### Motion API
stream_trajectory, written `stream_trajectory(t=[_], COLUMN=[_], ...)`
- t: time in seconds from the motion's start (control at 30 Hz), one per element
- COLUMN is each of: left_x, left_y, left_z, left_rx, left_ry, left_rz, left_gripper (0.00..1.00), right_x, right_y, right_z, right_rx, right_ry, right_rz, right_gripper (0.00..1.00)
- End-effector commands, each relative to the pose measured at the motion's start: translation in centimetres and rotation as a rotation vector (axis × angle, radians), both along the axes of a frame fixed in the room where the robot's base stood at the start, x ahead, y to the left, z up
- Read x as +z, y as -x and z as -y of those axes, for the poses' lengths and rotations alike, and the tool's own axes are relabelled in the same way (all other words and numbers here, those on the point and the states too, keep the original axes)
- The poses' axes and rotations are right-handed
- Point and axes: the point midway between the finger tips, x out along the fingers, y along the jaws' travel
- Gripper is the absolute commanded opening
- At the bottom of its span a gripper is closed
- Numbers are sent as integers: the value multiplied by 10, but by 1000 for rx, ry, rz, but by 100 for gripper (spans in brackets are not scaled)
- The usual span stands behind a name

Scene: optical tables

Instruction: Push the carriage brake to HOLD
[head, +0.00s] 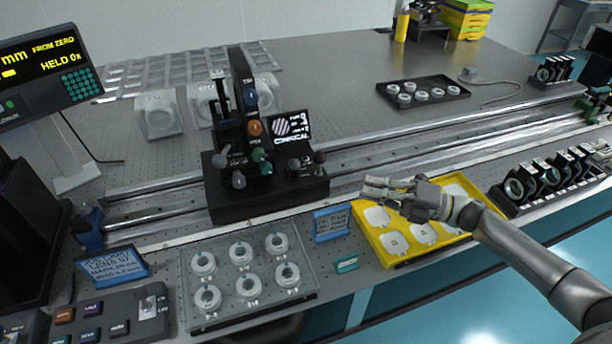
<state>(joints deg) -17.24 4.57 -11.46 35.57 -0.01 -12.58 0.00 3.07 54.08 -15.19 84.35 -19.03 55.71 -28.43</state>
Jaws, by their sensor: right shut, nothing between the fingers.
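The black carriage (268,200) sits across the twin rails at centre left, with an upright black plate and several knobs on it. Grey round-knobbed levers stand on its front left and on its right side, one of them a dark knob (319,157). I cannot tell which of these is the brake, and no HOLD marking is readable. My right gripper (368,188) is shut and empty, to the right of the carriage and apart from it, above the yellow tray's far left corner. My left gripper is not in view.
The yellow tray (389,262) with white pieces lies under my right gripper. A clear plate (223,258) of white rings lies in front of the carriage. A small blue sign (332,224) stands between them. A display (45,75) at left reads "HELD 0x". Black-mounted lenses (552,175) stand at right.

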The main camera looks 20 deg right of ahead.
Motion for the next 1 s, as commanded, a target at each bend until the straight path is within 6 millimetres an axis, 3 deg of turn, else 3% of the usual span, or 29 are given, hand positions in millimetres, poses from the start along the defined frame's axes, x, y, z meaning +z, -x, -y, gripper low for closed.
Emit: stream_trajectory(t=[0.1, 0.57, 0.77, 1.0], left_x=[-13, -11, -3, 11], left_y=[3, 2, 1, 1], left_z=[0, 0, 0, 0], left_rx=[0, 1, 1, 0], left_ry=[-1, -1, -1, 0], left_rz=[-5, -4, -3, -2], left_gripper=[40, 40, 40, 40], right_x=[-13, -10, -4, 2], right_y=[0, -2, -17, -45], right_z=[0, -3, -25, -69], right_rx=[1, 0, 2, 2], right_ry=[1, 0, -3, -3], right_rz=[1, 1, 4, 4], right_gripper=[0, 0, 0, 0])
